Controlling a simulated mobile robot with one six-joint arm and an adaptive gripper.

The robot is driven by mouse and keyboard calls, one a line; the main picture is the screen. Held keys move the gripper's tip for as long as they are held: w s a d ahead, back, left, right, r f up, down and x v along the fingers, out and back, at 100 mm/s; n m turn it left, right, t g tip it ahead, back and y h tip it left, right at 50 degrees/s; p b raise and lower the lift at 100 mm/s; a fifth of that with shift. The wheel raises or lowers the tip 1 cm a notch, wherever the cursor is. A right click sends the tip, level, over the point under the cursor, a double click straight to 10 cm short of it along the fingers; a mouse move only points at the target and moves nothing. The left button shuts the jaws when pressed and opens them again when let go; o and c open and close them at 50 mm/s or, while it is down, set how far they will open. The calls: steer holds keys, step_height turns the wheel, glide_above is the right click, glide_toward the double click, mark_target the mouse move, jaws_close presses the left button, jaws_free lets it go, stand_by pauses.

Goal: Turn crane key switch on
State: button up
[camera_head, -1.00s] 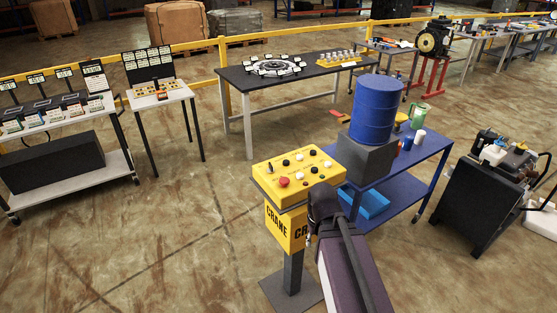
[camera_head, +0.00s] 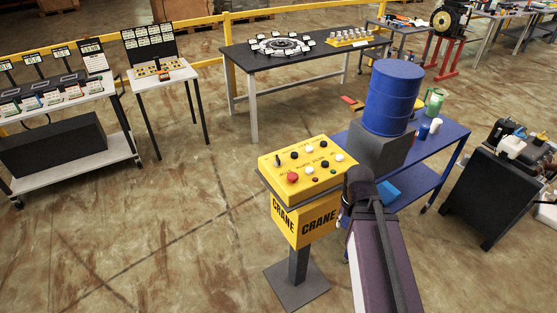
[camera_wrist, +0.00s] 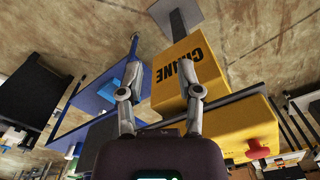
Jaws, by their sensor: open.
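The yellow crane control panel (camera_head: 307,168) stands on a grey pedestal, its box marked CRANE (camera_head: 303,222). Its top bears a red button (camera_head: 292,177), several black and white knobs, and an upright black lever (camera_head: 278,159). I cannot tell which of the small controls is the key switch. In the wrist view the CRANE box (camera_wrist: 187,72) and the panel (camera_wrist: 240,125) appear upside down, with the red button (camera_wrist: 257,149) at the right. My gripper (camera_wrist: 160,72) is open and empty, fingers apart. In the head view my dark arm end is at the panel's right side and hides the fingers.
A blue barrel (camera_head: 394,97) stands on a grey block on a blue cart (camera_head: 446,150) behind and right of the panel. Tables line the back before a yellow rail. Floor left of the pedestal is clear.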

steer(key=shift+w, duration=0.1)
step_height(320, 180, up, 16)
steer(key=n+p, duration=0.4)
steer(key=p, duration=1.2)
glide_above(279, 160)
steer(key=shift+w+a, duration=0.1)
steer(key=shift+w, duration=0.05)
steer(key=shift+f, duration=0.2)
step_height(279, 160, down, 13)
steer(key=b, duration=1.3)
steer(key=shift+f+b, duration=0.2)
steer(key=shift+b, duration=0.2)
